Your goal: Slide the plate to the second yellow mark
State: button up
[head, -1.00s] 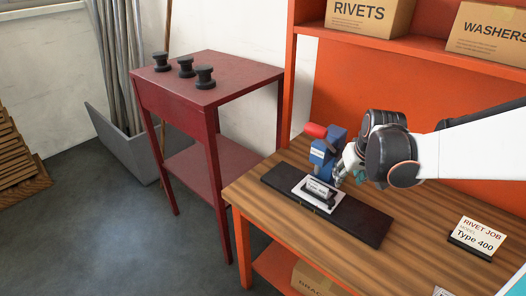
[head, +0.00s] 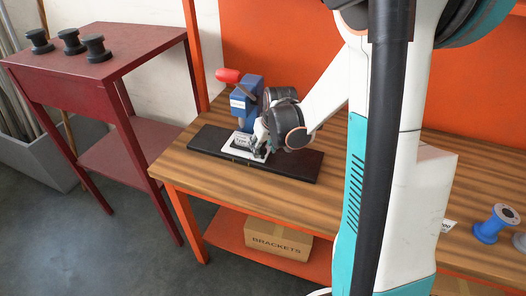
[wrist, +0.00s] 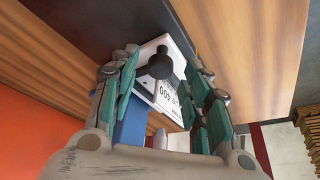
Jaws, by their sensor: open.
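The plate (head: 229,147) is white with a printed label and lies on the black track (head: 295,164) on the wooden bench. A blue tool with a red handle (head: 245,97) stands behind it. My gripper (head: 258,143) is at the plate's right side, low over the track. In the wrist view the fingers of my gripper (wrist: 163,58) are apart, on either side of a dark round knob (wrist: 160,67) on the plate (wrist: 172,98); I cannot tell whether they touch it. The yellow marks are too small to make out clearly.
A red side table (head: 130,45) with three dark spools (head: 70,42) stands left of the bench. A blue spool (head: 494,225) sits at the bench's right. A brackets box (head: 279,240) is on the lower shelf. My arm hides the bench's middle right.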

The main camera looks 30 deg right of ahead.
aim_at(244, 149)
jog(key=shift+w+f, duration=0.25)
jog(key=shift+f, duration=0.35)
grip_shut()
jog(key=shift+w+a+r, duration=0.1)
jog(key=shift+w+a, duration=0.85)
jog(key=shift+w, duration=0.3)
jog(key=shift+w+a, duration=0.95)
jog(key=shift+w, duration=0.3)
grip_release()
jog(key=shift+w+a, duration=0.1)
